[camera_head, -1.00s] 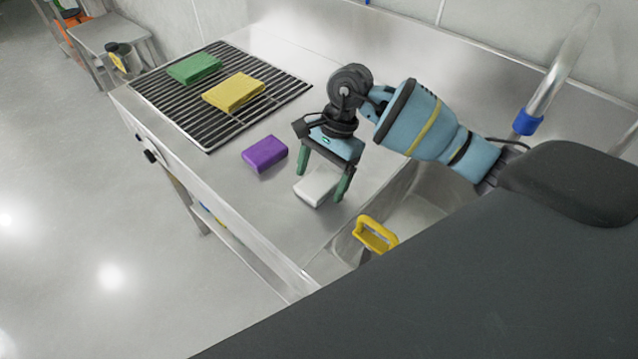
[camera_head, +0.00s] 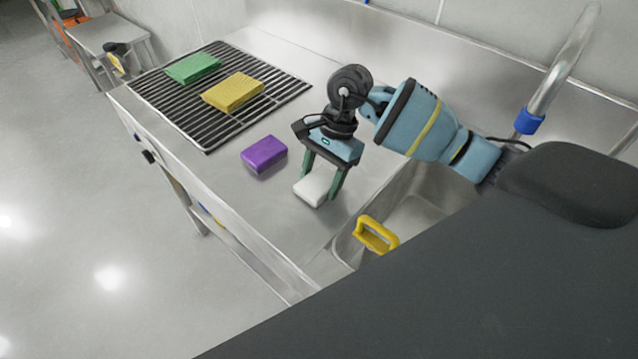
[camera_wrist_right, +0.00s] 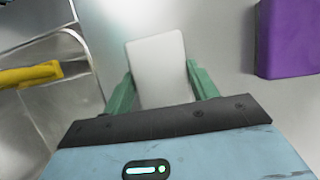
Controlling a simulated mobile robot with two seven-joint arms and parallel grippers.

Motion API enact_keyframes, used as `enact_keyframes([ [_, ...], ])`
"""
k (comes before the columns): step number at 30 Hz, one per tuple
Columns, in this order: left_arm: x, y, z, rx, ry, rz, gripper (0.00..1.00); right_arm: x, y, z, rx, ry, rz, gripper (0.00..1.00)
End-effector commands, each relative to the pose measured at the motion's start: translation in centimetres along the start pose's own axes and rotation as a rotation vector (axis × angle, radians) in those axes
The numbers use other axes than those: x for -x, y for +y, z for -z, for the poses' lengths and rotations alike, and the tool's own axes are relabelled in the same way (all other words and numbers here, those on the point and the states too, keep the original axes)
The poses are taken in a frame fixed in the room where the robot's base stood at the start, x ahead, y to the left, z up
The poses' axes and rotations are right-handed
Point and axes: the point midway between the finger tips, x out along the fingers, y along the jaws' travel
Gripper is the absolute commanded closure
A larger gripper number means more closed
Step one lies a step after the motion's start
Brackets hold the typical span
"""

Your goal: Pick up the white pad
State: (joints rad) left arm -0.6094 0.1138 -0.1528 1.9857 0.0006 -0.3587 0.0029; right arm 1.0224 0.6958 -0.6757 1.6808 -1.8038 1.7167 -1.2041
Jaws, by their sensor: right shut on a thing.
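The white pad (camera_head: 313,190) is on the steel counter near the sink, between the green fingers of my right gripper (camera_head: 321,186). In the right wrist view the white pad (camera_wrist_right: 160,72) sits between both fingers (camera_wrist_right: 163,88), which are shut on its sides. I cannot tell whether the pad has left the counter surface. My left gripper is not in view.
A purple sponge (camera_head: 264,155) lies on the counter to the left of the white pad. A green pad (camera_head: 193,68) and a yellow pad (camera_head: 233,92) lie on the black drain rack (camera_head: 165,98). A sink (camera_head: 415,205) with a yellow-handled thing (camera_head: 376,235) is on the right.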

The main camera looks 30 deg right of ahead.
Motion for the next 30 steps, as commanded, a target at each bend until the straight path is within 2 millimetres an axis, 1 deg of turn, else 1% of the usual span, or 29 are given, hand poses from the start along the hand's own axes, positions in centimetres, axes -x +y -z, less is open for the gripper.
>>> enact_keyframes([
  [7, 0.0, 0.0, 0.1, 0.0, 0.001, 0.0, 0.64, 0.0, 0.0, 0.0, 0.0, 0.0, 0.0, 0.66],
  [11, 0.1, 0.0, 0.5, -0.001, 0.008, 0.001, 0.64, 0.3, 0.0, -0.1, 0.0, 0.0, 0.002, 0.66],
  [14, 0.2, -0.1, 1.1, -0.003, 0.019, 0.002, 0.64, 0.9, -0.1, -0.4, 0.001, 0.0, 0.005, 0.66],
  [17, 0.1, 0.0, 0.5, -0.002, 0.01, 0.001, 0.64, 1.6, -0.1, -0.6, 0.001, 0.002, 0.003, 0.66],
  [22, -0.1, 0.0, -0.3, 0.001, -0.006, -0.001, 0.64, 3.9, -0.1, -1.6, 0.002, 0.001, 0.002, 0.66],
  [24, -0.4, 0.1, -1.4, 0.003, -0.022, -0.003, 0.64, 4.0, 0.0, 0.4, -0.008, 0.002, -0.004, 0.66],
  [25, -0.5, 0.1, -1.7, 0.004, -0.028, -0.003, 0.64, 4.2, 0.0, 1.0, -0.008, 0.001, -0.004, 0.66],
  [29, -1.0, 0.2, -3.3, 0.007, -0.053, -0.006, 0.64, 5.3, 0.0, 3.8, -0.009, 0.0, -0.004, 0.66],
  [30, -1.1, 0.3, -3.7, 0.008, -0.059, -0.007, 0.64, 5.6, 0.0, 4.8, -0.01, 0.001, -0.004, 0.66],
])
